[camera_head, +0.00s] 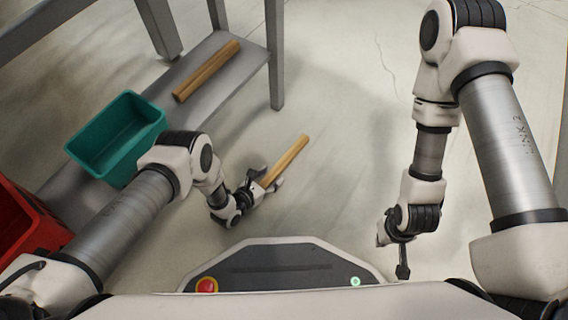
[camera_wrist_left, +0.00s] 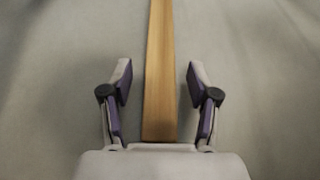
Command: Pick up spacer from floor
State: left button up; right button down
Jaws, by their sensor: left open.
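The spacer (camera_head: 286,159) is a light wooden strip lying on the floor, just right of the shelf leg in the head view. My left gripper (camera_head: 271,181) is at the near end of it. In the left wrist view the spacer (camera_wrist_left: 159,75) runs up the middle of the picture, between the two fingers of the left gripper (camera_wrist_left: 160,85). The fingers are open, with a gap on each side, and do not touch the wood. My right gripper (camera_head: 402,262) hangs at the right, away from the spacer; its fingers are seen edge-on.
A teal bin (camera_head: 117,136) and a red bin (camera_head: 28,222) are at the left. The floor (camera_head: 340,90) right of the shelf is clear.

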pick_arm(q)
grip_shut()
